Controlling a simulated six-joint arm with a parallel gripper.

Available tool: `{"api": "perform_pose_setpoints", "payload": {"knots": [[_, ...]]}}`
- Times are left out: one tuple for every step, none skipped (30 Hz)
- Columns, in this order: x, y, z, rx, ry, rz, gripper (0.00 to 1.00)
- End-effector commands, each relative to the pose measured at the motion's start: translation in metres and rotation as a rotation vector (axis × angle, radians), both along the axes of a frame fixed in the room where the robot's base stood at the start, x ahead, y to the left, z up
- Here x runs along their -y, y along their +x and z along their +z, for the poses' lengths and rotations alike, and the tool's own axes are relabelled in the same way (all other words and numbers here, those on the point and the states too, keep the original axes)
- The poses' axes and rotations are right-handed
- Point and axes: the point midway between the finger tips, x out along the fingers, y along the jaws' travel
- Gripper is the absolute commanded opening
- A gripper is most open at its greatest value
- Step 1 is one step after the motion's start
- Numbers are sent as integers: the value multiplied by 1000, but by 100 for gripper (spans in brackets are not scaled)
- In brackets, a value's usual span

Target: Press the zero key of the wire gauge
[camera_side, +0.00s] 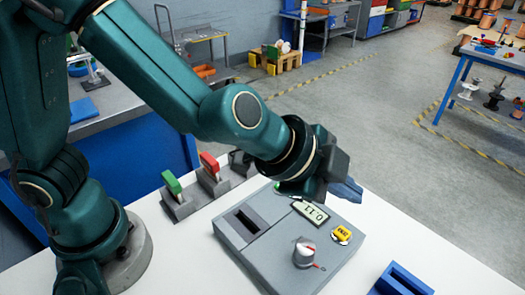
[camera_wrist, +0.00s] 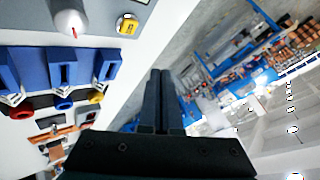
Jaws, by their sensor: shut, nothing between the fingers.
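The wire gauge (camera_side: 262,258) is a grey box on the white table in the side view. It has a dark slot, a pale display (camera_side: 310,211) with dark digits, a round knob (camera_side: 304,253) with a red pointer, and the yellow zero key (camera_side: 341,235). In the wrist view the zero key (camera_wrist: 127,23) and knob (camera_wrist: 69,22) show at the top left. My gripper (camera_wrist: 160,75) is shut and empty, its fingers together. In the side view it is at the gauge's far edge, partly hidden by my wrist, and apart from the key.
Holders with green (camera_side: 171,183) and red (camera_side: 209,165) handles stand left of the gauge. A blue block (camera_side: 402,280) sits at the front right. The wrist view shows blue slotted blocks (camera_wrist: 63,70) with coloured rings.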

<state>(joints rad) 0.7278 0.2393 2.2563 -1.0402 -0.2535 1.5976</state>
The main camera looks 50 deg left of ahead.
Motion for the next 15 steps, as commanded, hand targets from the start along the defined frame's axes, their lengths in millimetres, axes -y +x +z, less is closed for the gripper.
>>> {"api": "perform_pose_setpoints", "payload": {"knots": [[-1,0,-5,-2,3,2,0],[-1,0,-7,-2,3,2,0],[-1,1,-9,-2,3,2,0],[-1,0,-12,-2,2,1,0],[-1,0,-14,-3,2,1,0],[-1,0,-17,-4,1,-1,0],[-1,0,-21,-4,3,0,0],[-1,0,-24,-4,4,1,0],[-1,0,-28,-3,4,1,0],[-1,0,-31,-3,3,1,0],[-1,0,-34,-4,2,1,0],[-1,0,-37,-4,1,-1,0],[-1,0,-41,-4,2,1,0],[-1,0,-45,-5,5,1,0],[-1,0,-49,-3,5,0,0]]}}
